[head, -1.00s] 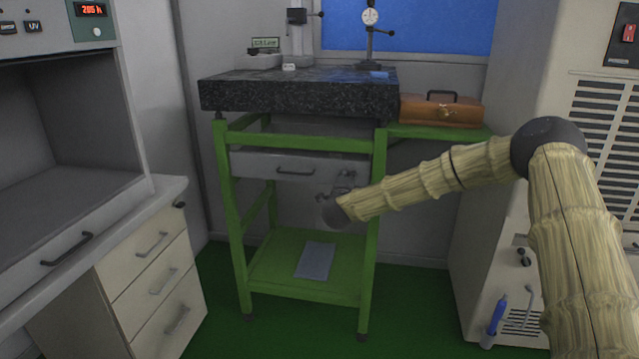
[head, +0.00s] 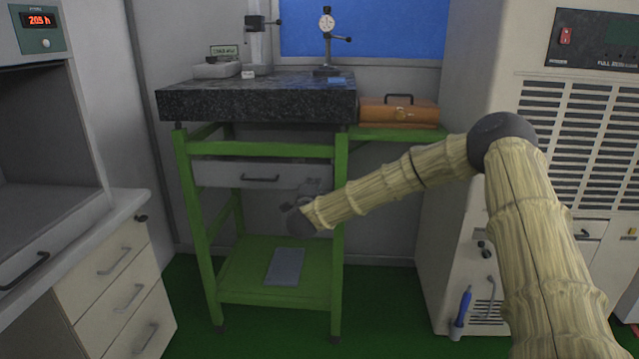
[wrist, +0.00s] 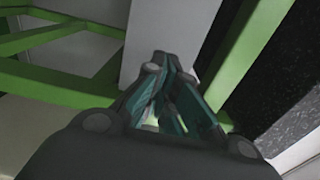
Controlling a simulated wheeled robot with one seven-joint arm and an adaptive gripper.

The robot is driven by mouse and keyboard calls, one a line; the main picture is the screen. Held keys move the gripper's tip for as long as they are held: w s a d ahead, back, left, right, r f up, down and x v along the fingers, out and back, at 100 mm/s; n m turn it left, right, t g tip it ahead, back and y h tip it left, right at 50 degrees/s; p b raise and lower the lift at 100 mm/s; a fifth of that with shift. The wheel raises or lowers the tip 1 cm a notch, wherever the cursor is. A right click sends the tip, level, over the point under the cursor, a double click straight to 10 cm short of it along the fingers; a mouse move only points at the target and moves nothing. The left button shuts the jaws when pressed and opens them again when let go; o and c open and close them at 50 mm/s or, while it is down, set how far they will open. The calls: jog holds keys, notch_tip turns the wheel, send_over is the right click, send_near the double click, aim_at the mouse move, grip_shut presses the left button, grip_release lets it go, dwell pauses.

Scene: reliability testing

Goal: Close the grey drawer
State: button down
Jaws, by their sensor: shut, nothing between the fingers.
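The grey drawer (head: 222,176) sits under the dark granite slab in the green stand, with a dark bar handle (head: 260,179) on its front. A narrow dark gap shows above its front; how far out it stands is hard to tell. My gripper (head: 314,186) is at the right end of the drawer front, hiding that corner. In the wrist view my gripper (wrist: 172,62) has its fingers together and empty, with a pale grey surface, likely the drawer (wrist: 150,32), just beyond the tips. Whether they touch it cannot be told.
The green stand (head: 194,235) has legs beside the drawer and a low shelf with a grey plate (head: 285,267). The granite slab (head: 255,103) carries gauges. An orange case (head: 400,111) lies right of it. White cabinets stand left (head: 120,285) and right (head: 455,250).

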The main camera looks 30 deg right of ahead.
jog(key=a+v, duration=0.1)
jog(key=v, duration=1)
jog(key=s+a+f+n+y, duration=0.35)
jog(key=a+f+n, duration=0.3)
jog(key=f, duration=0.55)
jog(key=s+a+f+n+g+y, duration=0.3)
jog(key=s+a+f+n, duration=0.15)
jog(key=s+f, duration=0.55)
jog(key=s+a+f+n+g+y, duration=0.4)
jog(key=s+f, duration=0.3)
jog(key=f, duration=0.4)
jog(key=s+d+f+n+g, duration=0.1)
jog(key=s+f+n+g, duration=0.25)
jog(key=s, duration=0.85)
jog(key=s+d+f+n+g+h, duration=0.1)
jog(key=s+f+n+g, duration=0.2)
jog(key=s, duration=0.8)
jog(key=s+d+f+n+g, duration=0.1)
jog(key=s+f+n+g, duration=0.3)
jog(key=s, duration=0.8)
notch_tip(320, 180, up, 20)
jog(key=m+t+p, duration=0.1)
jog(key=t+p, duration=0.1)
jog(key=p, duration=1.9)
jog(key=shift+w+f+m+p, duration=0.15)
jog(key=shift+f+m+p, duration=0.1)
jog(key=shift+m+p, duration=0.1)
